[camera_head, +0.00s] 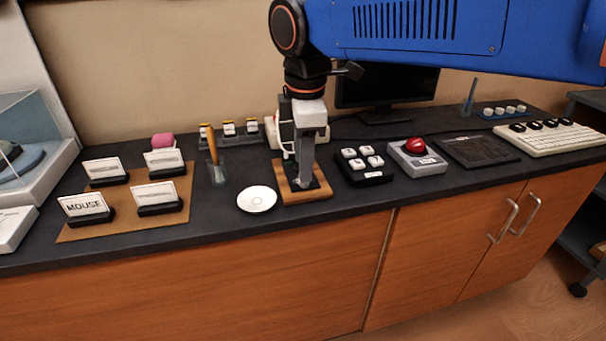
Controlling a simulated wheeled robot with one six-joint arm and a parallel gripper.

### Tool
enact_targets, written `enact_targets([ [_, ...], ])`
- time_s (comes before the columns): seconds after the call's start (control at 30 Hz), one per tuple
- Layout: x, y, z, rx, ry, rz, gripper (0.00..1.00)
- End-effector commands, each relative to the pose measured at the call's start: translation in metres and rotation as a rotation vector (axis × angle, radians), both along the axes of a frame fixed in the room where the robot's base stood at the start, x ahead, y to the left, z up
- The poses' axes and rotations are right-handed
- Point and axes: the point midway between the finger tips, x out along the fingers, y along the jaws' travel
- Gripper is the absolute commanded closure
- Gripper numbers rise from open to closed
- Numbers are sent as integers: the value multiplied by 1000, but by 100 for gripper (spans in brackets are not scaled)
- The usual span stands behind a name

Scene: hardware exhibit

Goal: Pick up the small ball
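My gripper (305,184) points straight down over a small wooden board (288,193) on the dark counter. Its fingertips are close to or at a dark patch on the board. The fingers overlap from this side, so I cannot tell whether they are open or hold something.
A white round dish (257,199) lies left of the board. A block with several white keys (363,168) stands close on its right. A cup with an upright brown stick (213,147), label stands and a pink object (162,141) are farther left. A monitor (387,91) stands behind.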

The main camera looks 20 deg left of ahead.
Motion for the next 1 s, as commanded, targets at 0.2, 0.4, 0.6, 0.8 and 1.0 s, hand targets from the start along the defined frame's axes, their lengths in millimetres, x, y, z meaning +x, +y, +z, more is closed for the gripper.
enact_targets([
  [0.2,4,1,-30,-1,0,0,63],
  [0.4,5,2,-43,0,1,0,63],
  [0.6,6,2,-45,0,0,0,63],
  [0.8,6,2,-45,0,0,0,72],
  [1.0,6,2,-45,0,0,0,100],
])
